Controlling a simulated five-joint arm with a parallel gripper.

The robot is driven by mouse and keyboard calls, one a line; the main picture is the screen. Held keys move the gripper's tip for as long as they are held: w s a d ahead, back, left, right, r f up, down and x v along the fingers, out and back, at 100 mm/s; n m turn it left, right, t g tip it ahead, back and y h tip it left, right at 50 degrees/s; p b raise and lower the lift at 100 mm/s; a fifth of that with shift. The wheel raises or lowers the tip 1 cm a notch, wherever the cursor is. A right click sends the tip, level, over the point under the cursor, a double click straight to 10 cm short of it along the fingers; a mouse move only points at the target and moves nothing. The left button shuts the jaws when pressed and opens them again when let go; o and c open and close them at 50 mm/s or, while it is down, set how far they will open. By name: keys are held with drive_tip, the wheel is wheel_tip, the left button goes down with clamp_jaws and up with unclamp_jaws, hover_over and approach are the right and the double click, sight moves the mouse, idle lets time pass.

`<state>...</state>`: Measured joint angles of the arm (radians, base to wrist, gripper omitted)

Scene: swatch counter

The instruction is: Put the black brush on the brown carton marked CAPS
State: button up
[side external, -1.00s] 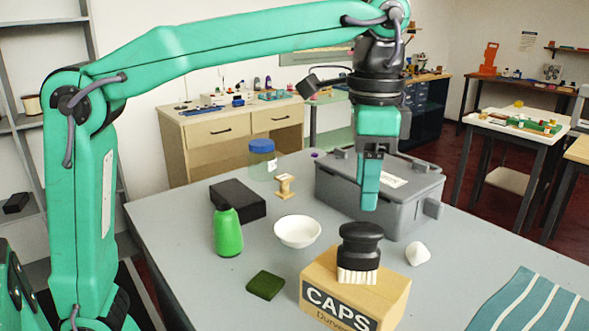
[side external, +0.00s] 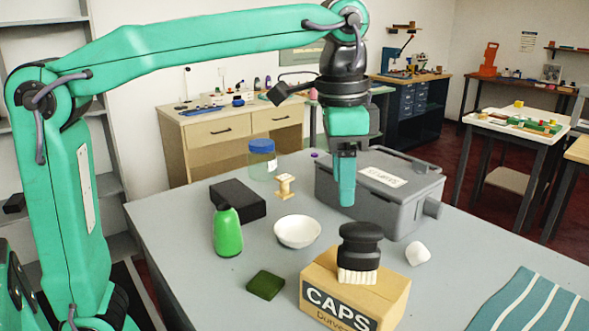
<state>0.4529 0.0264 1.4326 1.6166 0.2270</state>
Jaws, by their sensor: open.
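The black brush (side external: 360,247) with pale bristles sits on top of the brown carton marked CAPS (side external: 388,300), bristles down, near the carton's far edge. The carton stands at the front of the grey table. My gripper (side external: 347,196) is above and behind the brush, apart from it, pointing down in front of the grey case. It is open and holds nothing that I can see; its fingers overlap from this side.
A grey lidded case (side external: 405,200) stands behind the gripper. A white bowl (side external: 297,231), a green bottle (side external: 228,236), a black box (side external: 240,200) and a dark green pad (side external: 265,285) are to the left. A white lump (side external: 417,253) and a striped cloth (side external: 535,303) are to the right.

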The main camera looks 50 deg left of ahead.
drive_tip(key=s+a+f+n+t, duration=0.2)
drive_tip(key=s+a+f+n, duration=0.2)
drive_tip(key=s+a+f, duration=0.2)
drive_tip(key=s+a+f+n+t, duration=0.2)
drive_tip(key=s+a+f, duration=0.4)
drive_tip(key=a, duration=0.5)
wheel_tip(320, 180, down, 3)
drive_tip(key=shift+s+r+n+t, duration=0.2)
drive_tip(key=shift+n+t, duration=0.2)
drive_tip(key=shift+n, duration=0.5)
